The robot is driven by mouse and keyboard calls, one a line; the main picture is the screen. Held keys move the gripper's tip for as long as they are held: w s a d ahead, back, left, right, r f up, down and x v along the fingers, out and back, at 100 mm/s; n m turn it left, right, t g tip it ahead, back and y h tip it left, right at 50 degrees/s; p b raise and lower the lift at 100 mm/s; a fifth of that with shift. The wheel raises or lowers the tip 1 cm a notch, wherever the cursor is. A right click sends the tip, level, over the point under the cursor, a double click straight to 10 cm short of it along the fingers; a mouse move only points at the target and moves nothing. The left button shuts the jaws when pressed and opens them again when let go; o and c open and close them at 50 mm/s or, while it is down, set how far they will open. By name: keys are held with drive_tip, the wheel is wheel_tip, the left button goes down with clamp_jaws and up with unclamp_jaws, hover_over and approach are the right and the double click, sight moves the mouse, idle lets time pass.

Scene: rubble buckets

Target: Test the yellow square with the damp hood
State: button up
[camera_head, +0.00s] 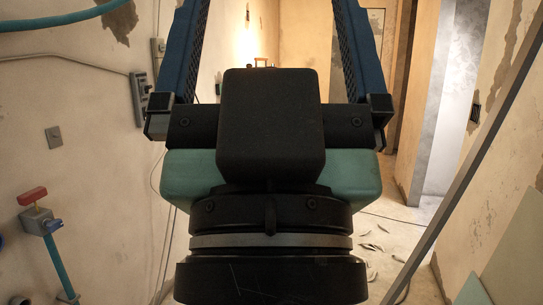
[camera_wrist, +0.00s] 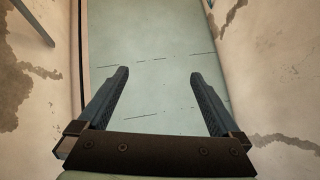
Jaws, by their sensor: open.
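My gripper (camera_head: 270,8) is raised in front of me in the head view. Its two blue fingers point up and away, spread wide apart with nothing between them. In the wrist view my gripper (camera_wrist: 157,76) is also open and empty, facing a pale green flat surface (camera_wrist: 150,35) with thin dark lines. The gripper body hides the middle of the head view. I can make out neither a yellow square nor a damp hood in either view.
A pipe with a red-handled valve (camera_head: 32,196) stands at the left wall. A grey diagonal bar (camera_head: 460,170) crosses the right side. Behind it is a pale doorway (camera_head: 455,95). Loose debris (camera_head: 372,248) lies on the floor at right. Stained walls (camera_wrist: 270,60) flank the gripper.

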wheel_tip(320, 180, up, 10)
drive_tip(key=p, duration=0.8)
drive_tip(key=shift+r, duration=0.25)
clamp_jaws()
idle(0.8)
